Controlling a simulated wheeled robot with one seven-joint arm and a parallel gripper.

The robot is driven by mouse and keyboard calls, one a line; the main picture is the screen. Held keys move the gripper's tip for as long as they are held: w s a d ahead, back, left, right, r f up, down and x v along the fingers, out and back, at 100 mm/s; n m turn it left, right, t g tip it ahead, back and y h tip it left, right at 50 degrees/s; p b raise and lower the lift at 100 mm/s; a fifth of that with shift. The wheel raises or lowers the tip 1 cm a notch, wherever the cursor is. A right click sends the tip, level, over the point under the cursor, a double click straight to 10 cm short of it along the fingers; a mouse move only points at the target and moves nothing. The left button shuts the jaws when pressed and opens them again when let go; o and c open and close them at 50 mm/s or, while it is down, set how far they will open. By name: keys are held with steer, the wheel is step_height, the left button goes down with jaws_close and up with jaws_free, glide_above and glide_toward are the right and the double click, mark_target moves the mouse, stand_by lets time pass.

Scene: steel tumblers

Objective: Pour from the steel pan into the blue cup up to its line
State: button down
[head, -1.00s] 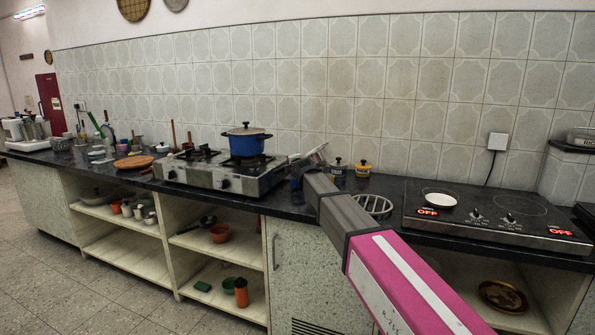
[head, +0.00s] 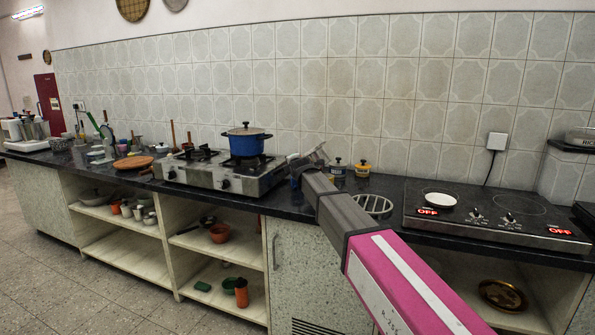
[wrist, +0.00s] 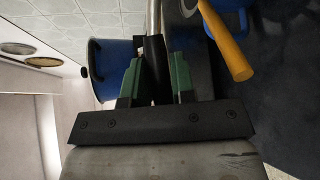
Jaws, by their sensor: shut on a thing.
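My gripper (wrist: 156,78) is shut on the dark handle of the steel pan, between its green fingers in the wrist view. In the head view the steel pan (head: 317,153) is held above the counter at the end of my arm and looks tilted; its contents do not show. A blue thing (wrist: 232,16) at the upper right of the wrist view may be the blue cup; it is only partly in view, and its line does not show.
A blue pot (head: 246,139) stands on the gas stove (head: 222,176), left of the pan. Two small jars (head: 362,169) stand behind my arm. An electric hob (head: 490,216) with a white plate (head: 440,200) is at right. A yellow handle (wrist: 226,42) is close beside my gripper.

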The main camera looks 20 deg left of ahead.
steer(key=shift+a+n+h, duration=0.3)
steer(key=shift+a+n, duration=0.2)
stand_by(1.8)
